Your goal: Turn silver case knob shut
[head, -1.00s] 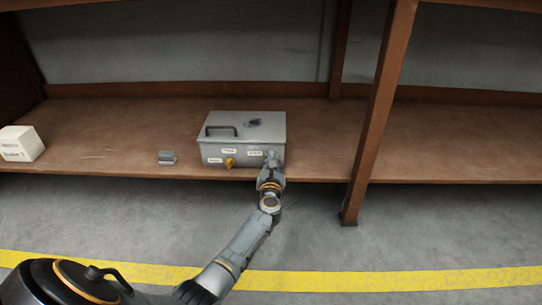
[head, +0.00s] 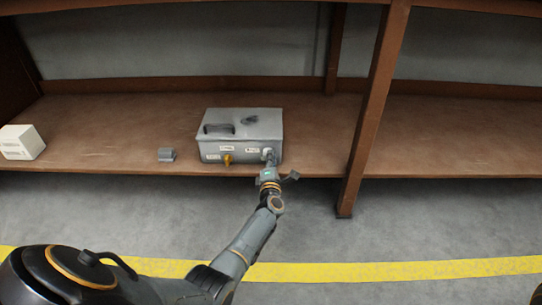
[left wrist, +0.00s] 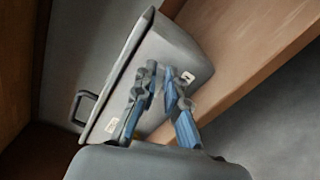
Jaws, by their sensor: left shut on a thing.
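The silver case (head: 245,126) stands on the brown shelf near its front edge, its front face towards me. It has a dark handle (head: 217,130) on the lid, white labels and a yellow knob (head: 227,159) left of centre on the front. My left gripper (head: 268,157) is at the right end of the case's front face, shut on a small knob there that its fingers mostly hide. In the left wrist view the blue-grey fingers (left wrist: 161,85) point at the front of the case (left wrist: 184,52), which appears strongly tilted.
A white box (head: 21,142) stands at the far left. A brown upright post (head: 372,115) rises to the right of the case. The right shelf section is clear.

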